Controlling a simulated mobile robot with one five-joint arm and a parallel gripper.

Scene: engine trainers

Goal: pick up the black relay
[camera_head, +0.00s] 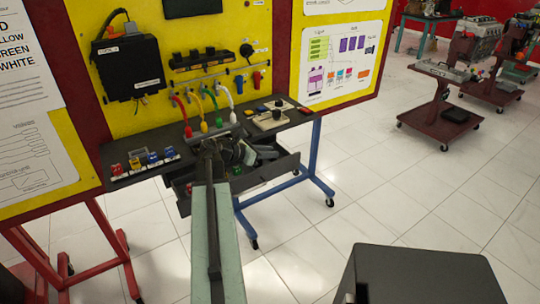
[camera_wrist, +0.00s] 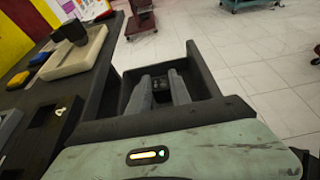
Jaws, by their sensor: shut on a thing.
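My gripper (camera_wrist: 161,82) shows in the wrist view with its two grey fingers over an open dark drawer (camera_wrist: 216,72). It is shut on a small dark thing (camera_wrist: 160,92) between the fingers, which looks like the black relay; its outline is mostly hidden. In the head view, my arm reaches up to the bench, and my gripper (camera_head: 240,153) is at the open drawer (camera_head: 270,172) under the bench top. The relay cannot be made out there. I cannot tell whether it is clear of the drawer floor.
The dark bench top (camera_head: 140,163) holds red, blue and yellow parts. A cream plate (camera_wrist: 75,55) with a black knob lies on it near the drawer. A yellow panel (camera_head: 150,100) with coloured hoses stands behind. Trolleys (camera_head: 436,110) stand at the right; the tiled floor between is clear.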

